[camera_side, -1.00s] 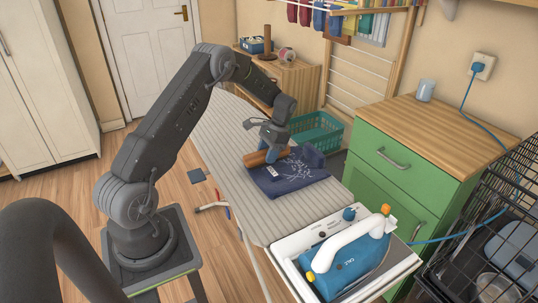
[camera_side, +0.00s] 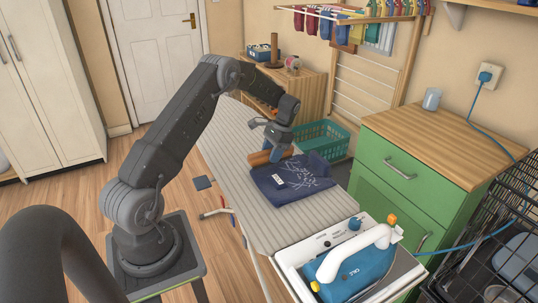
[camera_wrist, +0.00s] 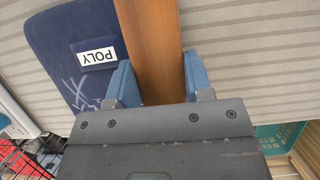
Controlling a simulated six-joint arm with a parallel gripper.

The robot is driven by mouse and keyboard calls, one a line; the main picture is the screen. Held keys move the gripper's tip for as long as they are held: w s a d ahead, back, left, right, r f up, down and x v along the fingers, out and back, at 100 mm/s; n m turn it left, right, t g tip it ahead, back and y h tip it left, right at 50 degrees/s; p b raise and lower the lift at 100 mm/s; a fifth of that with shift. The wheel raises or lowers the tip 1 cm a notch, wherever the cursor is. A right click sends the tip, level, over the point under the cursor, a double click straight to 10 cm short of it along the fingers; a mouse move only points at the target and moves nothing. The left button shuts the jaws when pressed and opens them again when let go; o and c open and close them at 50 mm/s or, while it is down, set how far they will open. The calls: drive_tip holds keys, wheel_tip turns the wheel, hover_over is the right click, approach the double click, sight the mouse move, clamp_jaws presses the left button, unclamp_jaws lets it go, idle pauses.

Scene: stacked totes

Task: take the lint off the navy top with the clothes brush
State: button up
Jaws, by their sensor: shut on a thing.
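The navy top (camera_side: 301,187) lies folded on the striped ironing board. It has a white label reading POLY (camera_wrist: 95,56) and pale streaks and specks that look like lint. My gripper (camera_side: 275,148) is above the top's far left edge, its blue fingers shut on the brown wooden clothes brush (camera_side: 258,158). In the wrist view the brush (camera_wrist: 152,40) runs between the fingers, beside the navy top (camera_wrist: 50,30). The brush's bristles are hidden, and I cannot tell whether it touches the top.
A blue and white iron (camera_side: 350,262) stands at the board's near end. A teal basket (camera_side: 322,136) is behind the board, and a green cabinet (camera_side: 385,185) stands to the right. The striped board (camera_side: 225,135) is bare left of the top.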

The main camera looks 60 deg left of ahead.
sight(299, 184)
drive_tip(key=shift+w, duration=2.15)
drive_tip(key=shift+f, duration=0.65)
drive_tip(key=shift+d, duration=0.15)
drive_tip(key=shift+d+r, duration=0.15)
drive_tip(key=shift+d, duration=1.35)
drive_tip(key=shift+d+f, duration=0.15)
drive_tip(key=shift+d, duration=2.35)
drive_tip(key=shift+d+f, duration=0.1)
drive_tip(key=shift+d, duration=2.4)
drive_tip(key=shift+d+r, duration=0.15)
drive_tip(key=shift+d, duration=1.4)
drive_tip(key=shift+r, duration=0.6)
drive_tip(key=shift+a+f, duration=0.1)
drive_tip(key=shift+f, duration=0.5)
